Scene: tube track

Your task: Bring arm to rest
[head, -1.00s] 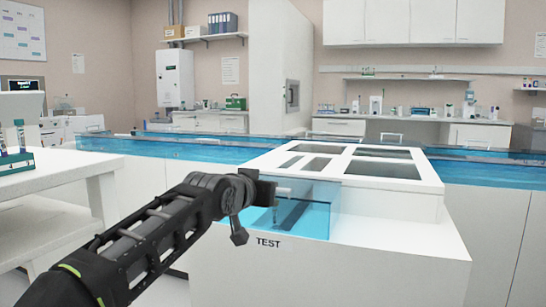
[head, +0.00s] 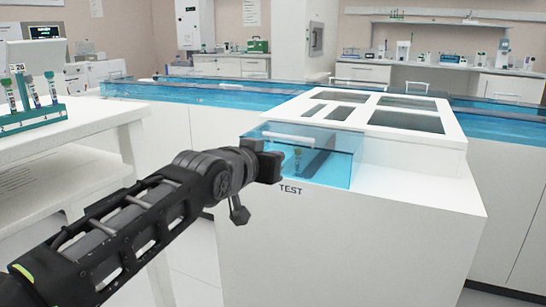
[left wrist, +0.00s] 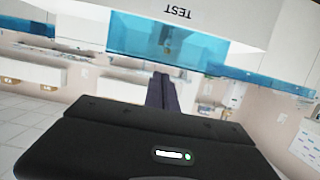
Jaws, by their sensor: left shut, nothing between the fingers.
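My left arm comes in from the left in the head view. Its gripper (head: 268,165) is in front of the left side of the blue see-through cover (head: 337,171) on the white test station (head: 350,225). In the left wrist view the two dark fingers (left wrist: 162,93) are together and empty, with the blue cover (left wrist: 125,36) beyond them, apart from the fingertips. My right gripper is not in view.
A white bench (head: 75,140) at the left carries a green rack (head: 30,118) with several capped tubes. A long blue-walled track (head: 200,93) runs behind the station. Floor shows between bench and station.

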